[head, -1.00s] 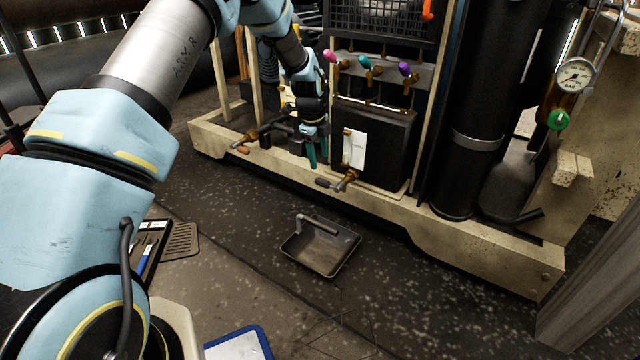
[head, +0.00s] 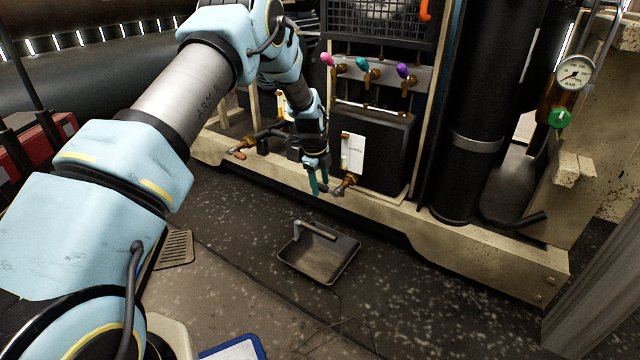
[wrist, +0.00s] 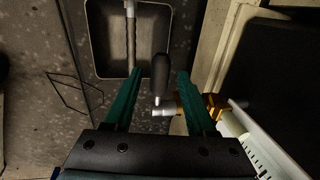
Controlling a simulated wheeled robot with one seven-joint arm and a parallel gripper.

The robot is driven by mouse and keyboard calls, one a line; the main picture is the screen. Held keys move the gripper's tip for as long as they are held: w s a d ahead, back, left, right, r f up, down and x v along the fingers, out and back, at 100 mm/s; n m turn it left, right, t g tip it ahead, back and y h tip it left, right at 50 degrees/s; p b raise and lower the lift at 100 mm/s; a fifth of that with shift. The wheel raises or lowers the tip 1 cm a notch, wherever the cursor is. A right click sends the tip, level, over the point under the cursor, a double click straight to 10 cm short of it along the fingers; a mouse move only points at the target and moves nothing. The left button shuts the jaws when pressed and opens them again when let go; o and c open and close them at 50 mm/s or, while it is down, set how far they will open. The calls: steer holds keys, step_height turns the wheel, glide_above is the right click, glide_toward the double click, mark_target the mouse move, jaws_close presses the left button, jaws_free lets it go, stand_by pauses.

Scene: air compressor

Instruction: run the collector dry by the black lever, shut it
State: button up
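The black lever (wrist: 160,78) shows in the wrist view between the two teal fingers of my gripper (wrist: 158,88), with gaps on both sides. The fingers are open and do not appear to touch it. Its brass valve (wrist: 208,107) is just right of the right finger. In the head view, my gripper (head: 318,186) points down beside the brass drain valve (head: 346,184) at the frame's front edge. The fingers partly hide the lever there.
A second valve with an orange lever (head: 238,154) is to the left on the beige frame (head: 450,245). Pink, teal and purple knobs (head: 403,70) are above. A gauge (head: 573,74) with a green knob is at right.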

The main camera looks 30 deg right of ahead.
jaws_close()
stand_by(1.2)
